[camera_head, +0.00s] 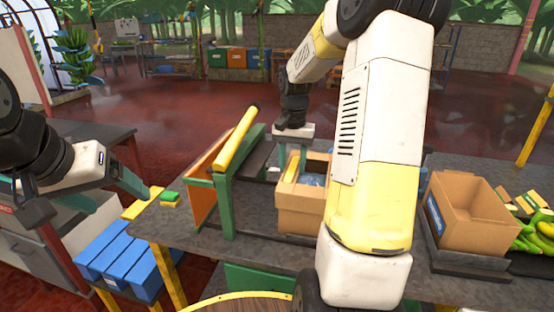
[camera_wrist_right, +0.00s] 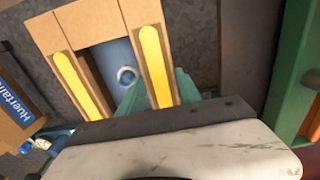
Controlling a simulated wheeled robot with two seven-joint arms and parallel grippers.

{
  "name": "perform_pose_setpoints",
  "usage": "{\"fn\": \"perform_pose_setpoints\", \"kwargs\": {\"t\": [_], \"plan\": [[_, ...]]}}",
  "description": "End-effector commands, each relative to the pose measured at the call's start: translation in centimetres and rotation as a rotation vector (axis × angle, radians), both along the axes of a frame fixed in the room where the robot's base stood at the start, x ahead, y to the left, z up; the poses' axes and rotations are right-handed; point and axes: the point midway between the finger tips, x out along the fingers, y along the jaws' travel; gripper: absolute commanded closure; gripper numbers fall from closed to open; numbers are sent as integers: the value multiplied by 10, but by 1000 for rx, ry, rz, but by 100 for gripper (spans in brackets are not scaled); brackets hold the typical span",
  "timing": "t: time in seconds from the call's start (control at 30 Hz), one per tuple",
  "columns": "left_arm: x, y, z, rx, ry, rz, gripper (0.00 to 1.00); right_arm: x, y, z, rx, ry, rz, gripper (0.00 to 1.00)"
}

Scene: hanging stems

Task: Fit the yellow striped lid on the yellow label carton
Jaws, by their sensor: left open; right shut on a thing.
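My right gripper (camera_wrist_right: 158,92) is shut on a cardboard piece with a yellow stripe, seemingly the yellow striped lid (camera_wrist_right: 152,62). A second yellow stripe (camera_wrist_right: 72,84) runs beside it, with something blue between them. In the head view the gripper (camera_head: 293,150) points down over a cardboard carton (camera_head: 302,222) with blue inside. The striped lid (camera_head: 291,167) stands at the carton's left side. I cannot tell whether it rests on the carton, and no yellow label shows.
A green frame with a yellow bar (camera_head: 237,138) stands close left of the carton. An open blue-label carton (camera_head: 473,212) stands to the right, also in the wrist view (camera_wrist_right: 14,105). Green produce (camera_head: 535,238) lies beyond it. Blue crates (camera_head: 125,262) stand front left.

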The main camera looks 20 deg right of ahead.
Motion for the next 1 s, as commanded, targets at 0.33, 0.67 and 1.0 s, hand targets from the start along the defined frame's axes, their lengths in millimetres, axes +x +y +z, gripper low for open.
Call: {"fn": "perform_pose_setpoints", "kwargs": {"t": [0.33, 0.67, 1.0], "plan": [[0, 0, 0, 0, 0, 0, 21, 0, 0, -6, 0, 0, 0, 88], [0, 0, 0, 0, 0, 0, 21, 0, 0, -8, -1, -1, 0, 88], [0, 0, 0, 0, 0, 0, 21, 0, 0, -8, 0, 0, 0, 34]]}}
